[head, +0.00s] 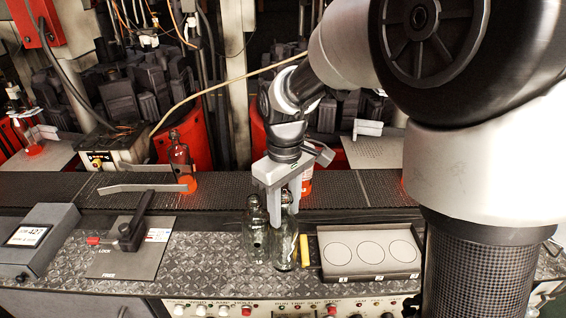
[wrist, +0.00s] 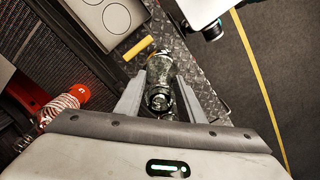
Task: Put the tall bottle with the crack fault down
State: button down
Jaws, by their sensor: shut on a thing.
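My gripper (head: 284,200) points down over the metal-plated bench and is shut on the neck of a clear glass bottle (head: 284,245). The bottle hangs upright below the fingers; I cannot tell whether its base touches the plate. A second clear bottle (head: 256,232) stands just to its left, very close. In the wrist view, glass (wrist: 160,78) shows between the two fingers (wrist: 158,102). No crack is clear enough to see on either bottle, so I cannot tell which fault each has.
A tray with three numbered circles (head: 328,275) lies empty to the right, beside a yellow strip (head: 304,250). A lever plate (head: 120,265) and a display box (head: 38,240) are at left. Behind runs a dark conveyor (head: 235,192) with a bottle (head: 179,155) at its far side.

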jog(key=w+f, duration=0.1)
jog(key=w, duration=0.1)
jog(key=w+f, duration=0.1)
jog(key=shift+w+f, duration=0.3)
jog(key=shift+w, duration=0.1)
jog(key=shift+f, duration=0.15)
jog(key=c, duration=1.2)
grip_release()
